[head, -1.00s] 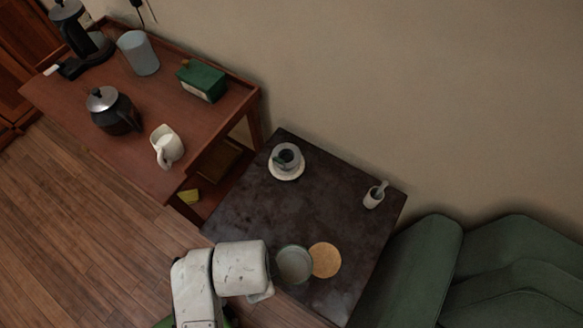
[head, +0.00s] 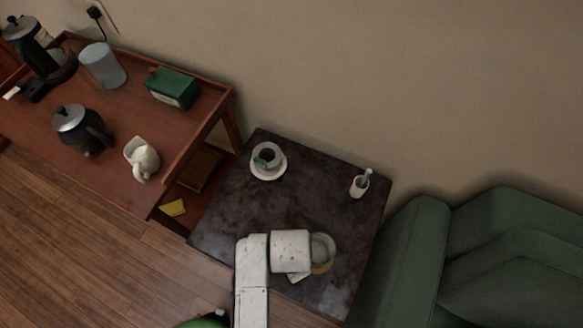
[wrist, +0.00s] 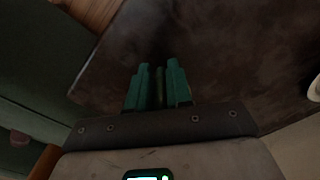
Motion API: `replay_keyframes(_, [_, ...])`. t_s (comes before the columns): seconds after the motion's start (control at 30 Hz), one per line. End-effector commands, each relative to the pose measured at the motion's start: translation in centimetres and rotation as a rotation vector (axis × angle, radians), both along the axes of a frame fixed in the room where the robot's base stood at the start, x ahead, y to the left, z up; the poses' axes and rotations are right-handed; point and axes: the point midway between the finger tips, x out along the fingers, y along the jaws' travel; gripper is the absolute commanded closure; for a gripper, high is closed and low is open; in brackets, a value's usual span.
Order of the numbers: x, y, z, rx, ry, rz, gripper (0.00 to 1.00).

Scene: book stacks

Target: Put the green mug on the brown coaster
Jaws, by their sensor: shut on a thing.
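The green mug (head: 321,246) shows in the head view as a pale grey-green round rim at the right of my white arm link. It covers much of the brown coaster (head: 322,268), a tan disc whose lower edge shows on the dark side table (head: 228,222). I cannot tell whether the mug touches the coaster or is held above it. My gripper (wrist: 158,78) shows in the wrist view with green fingers close together, shut on a narrow dark green part of the mug. The head view hides the fingers behind my arm.
A cup on a saucer (head: 268,173) and a small white pot with a spoon (head: 360,184) stand on the table's far half. A green armchair (head: 480,260) is at right. A wooden cart (head: 50,150) with a kettle, jug and box is at left.

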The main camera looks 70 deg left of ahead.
Motion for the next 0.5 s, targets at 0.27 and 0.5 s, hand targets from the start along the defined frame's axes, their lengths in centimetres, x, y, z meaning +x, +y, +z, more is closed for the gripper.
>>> replay_keyframes(0.27, [0.03,0.04,-0.03,0.001,-0.001,-0.001,1.00])
replay_keyframes(0.5, [0.00,0.00,-0.06,0.000,0.000,-0.001,0.58])
